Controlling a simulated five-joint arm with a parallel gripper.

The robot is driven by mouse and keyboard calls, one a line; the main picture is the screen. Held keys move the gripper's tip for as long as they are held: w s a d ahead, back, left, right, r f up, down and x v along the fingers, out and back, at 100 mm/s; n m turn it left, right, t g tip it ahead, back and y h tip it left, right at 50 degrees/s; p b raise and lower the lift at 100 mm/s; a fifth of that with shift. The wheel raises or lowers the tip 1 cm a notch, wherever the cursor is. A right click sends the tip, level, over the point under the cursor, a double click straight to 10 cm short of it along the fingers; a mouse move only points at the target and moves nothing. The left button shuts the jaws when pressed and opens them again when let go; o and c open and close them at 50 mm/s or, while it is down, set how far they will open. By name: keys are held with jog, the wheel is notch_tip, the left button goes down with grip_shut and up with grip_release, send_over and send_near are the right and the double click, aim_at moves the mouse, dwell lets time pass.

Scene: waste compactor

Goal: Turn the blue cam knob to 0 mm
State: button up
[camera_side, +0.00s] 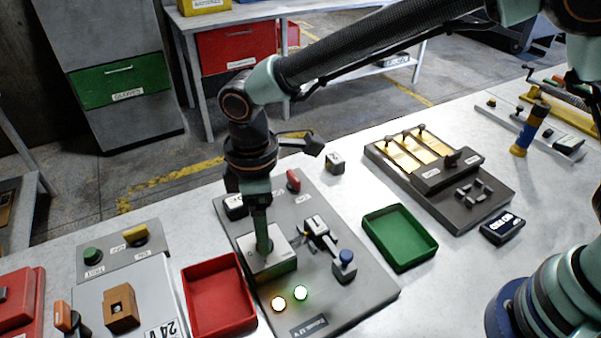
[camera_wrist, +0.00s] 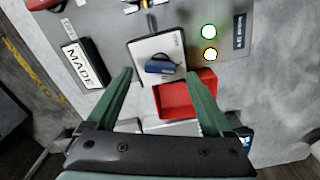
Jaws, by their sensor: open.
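The blue cam knob (camera_wrist: 160,67) sits on a white plate (camera_wrist: 143,48) in the wrist view, its bar lying roughly across the picture. A small dark pointer or mark shows near it, but the scale is too small to read. My gripper (camera_wrist: 158,75) is open, with one green finger on each side of the knob in the picture; I cannot tell whether either touches it. In the side view my gripper (camera_side: 263,247) points down at the top of the white box (camera_side: 272,264), and hides the knob there.
A lit green lamp (camera_side: 301,293) and a lit amber lamp (camera_side: 278,304) are in front of the box. A blue-topped post (camera_side: 346,257) and a small clamp-like mechanism (camera_side: 317,228) stand to its right. A red tray (camera_side: 190,290) and a green tray (camera_side: 433,243) flank the panel.

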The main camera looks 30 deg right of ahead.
jog(key=shift+f, duration=1.45)
grip_shut()
jog(key=shift+m, duration=0.3)
jog(key=m, duration=1.3)
jog(key=shift+r, duration=0.1)
jog(key=shift+m, duration=0.3)
